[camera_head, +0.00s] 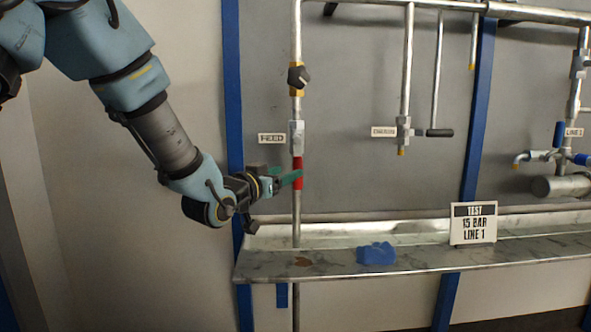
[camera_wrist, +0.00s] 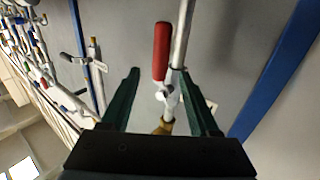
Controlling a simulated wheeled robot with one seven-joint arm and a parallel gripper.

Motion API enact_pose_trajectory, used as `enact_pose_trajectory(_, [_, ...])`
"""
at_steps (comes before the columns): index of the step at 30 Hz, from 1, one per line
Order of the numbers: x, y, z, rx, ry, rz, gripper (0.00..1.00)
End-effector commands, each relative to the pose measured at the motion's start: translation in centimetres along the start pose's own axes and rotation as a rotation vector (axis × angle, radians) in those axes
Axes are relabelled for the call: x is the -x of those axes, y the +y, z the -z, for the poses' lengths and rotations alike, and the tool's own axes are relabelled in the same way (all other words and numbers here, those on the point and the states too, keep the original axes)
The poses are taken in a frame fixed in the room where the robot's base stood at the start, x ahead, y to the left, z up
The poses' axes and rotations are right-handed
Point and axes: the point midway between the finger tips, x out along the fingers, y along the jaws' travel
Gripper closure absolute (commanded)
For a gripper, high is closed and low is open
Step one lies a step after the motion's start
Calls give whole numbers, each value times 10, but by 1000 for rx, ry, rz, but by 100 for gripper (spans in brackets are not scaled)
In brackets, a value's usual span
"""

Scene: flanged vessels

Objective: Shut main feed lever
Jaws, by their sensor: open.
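The main feed lever (camera_head: 298,175) has a red grip and hangs down along the vertical feed pipe (camera_head: 296,225), below a metal valve body (camera_head: 297,138) next to a FEED label (camera_head: 271,139). In the wrist view the red lever (camera_wrist: 162,52) lies roughly parallel to the pipe (camera_wrist: 182,35), just beside it. My gripper (camera_head: 292,179) is beside the red grip. Its green fingers (camera_wrist: 160,85) are open and empty, with the lever's lower picture end and pivot between them in the wrist view. I cannot tell whether a finger touches the lever.
A black-handled valve (camera_head: 298,76) sits higher on the feed pipe. More pipes and a black-ended lever (camera_head: 438,132) are at right. Blue posts (camera_head: 233,90) stand against the wall.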

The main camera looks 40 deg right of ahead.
Motion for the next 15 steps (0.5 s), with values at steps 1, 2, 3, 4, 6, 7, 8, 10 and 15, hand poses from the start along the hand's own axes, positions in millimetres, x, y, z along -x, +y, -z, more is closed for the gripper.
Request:
enact_pose_trajectory(1, [-11, 1, 1, 1, 1, -2, 38])
enact_pose_trajectory(2, [-17, 1, 0, 1, 0, -2, 38])
enact_pose_trajectory(3, [-24, 0, 0, 1, 0, -1, 38])
enact_pose_trajectory(4, [-30, 0, 0, 1, 0, 0, 38])
enact_pose_trajectory(6, [-41, 0, 0, 1, -1, 0, 38])
enact_pose_trajectory(7, [-45, 0, 0, 0, -1, 0, 38])
enact_pose_trajectory(8, [-49, 0, 0, 0, -1, 0, 38])
enact_pose_trajectory(10, [-57, 0, 0, 0, -1, 1, 38])
enact_pose_trajectory(15, [-67, 0, -1, 0, -2, 1, 38])
